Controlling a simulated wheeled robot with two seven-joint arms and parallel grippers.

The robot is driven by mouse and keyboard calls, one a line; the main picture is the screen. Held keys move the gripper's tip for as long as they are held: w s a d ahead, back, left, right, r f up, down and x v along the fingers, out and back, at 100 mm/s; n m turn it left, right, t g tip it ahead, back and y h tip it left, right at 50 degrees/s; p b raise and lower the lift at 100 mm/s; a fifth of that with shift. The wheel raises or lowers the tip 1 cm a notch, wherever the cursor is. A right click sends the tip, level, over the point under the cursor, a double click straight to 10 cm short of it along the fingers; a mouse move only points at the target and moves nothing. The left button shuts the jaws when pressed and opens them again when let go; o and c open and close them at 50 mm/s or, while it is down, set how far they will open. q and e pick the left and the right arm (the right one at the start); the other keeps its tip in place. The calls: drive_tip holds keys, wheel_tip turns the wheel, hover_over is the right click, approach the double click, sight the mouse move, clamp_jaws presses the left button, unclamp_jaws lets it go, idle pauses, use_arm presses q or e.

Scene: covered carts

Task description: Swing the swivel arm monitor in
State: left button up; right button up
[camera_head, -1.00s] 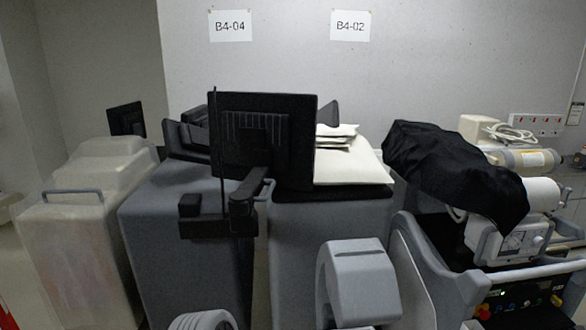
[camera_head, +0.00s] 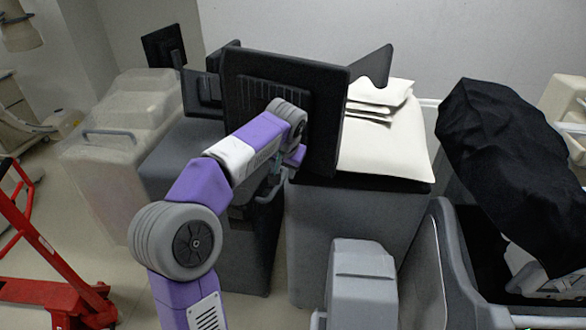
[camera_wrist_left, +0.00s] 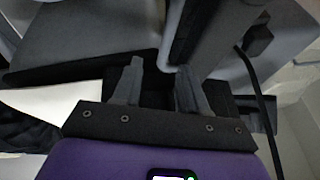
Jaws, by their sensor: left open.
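The swivel arm monitor (camera_head: 328,105) is black and stands in the middle of the head view, its ribbed back towards me. My left arm reaches up across the front of its mount, hiding most of the swivel arm. In the head view my left gripper (camera_head: 293,160) is at the monitor's lower back, largely hidden by my wrist. In the left wrist view the left gripper (camera_wrist_left: 160,70) has its fingers apart with dark material behind them; I cannot tell whether they touch it. A dark bracket (camera_wrist_left: 215,40) with a cable is beside the fingers. My right gripper is not in view.
Grey carts stand under and beside the monitor. White folded cloths (camera_head: 380,140) lie on the right one. A black cover (camera_head: 510,160) drapes equipment farther right. A translucent covered cart (camera_head: 120,125) and a red trolley (camera_head: 50,260) stand left. Some floor is open between them.

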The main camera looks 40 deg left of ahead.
use_arm(q)
drive_tip(key=f, duration=0.1)
drive_tip(key=a+f, duration=0.1)
drive_tip(key=f, duration=0.3)
drive_tip(key=shift+w+a, duration=0.1)
drive_tip(key=shift+a, duration=0.25)
drive_tip(key=shift+f, duration=0.15)
drive_tip(key=shift+s, duration=0.4)
drive_tip(key=shift+w, duration=0.25)
drive_tip(key=shift+c, duration=0.6)
drive_tip(key=shift+w, duration=0.1)
drive_tip(key=shift+c, duration=1.2)
drive_tip(key=shift+a, duration=0.1)
clamp_jaws()
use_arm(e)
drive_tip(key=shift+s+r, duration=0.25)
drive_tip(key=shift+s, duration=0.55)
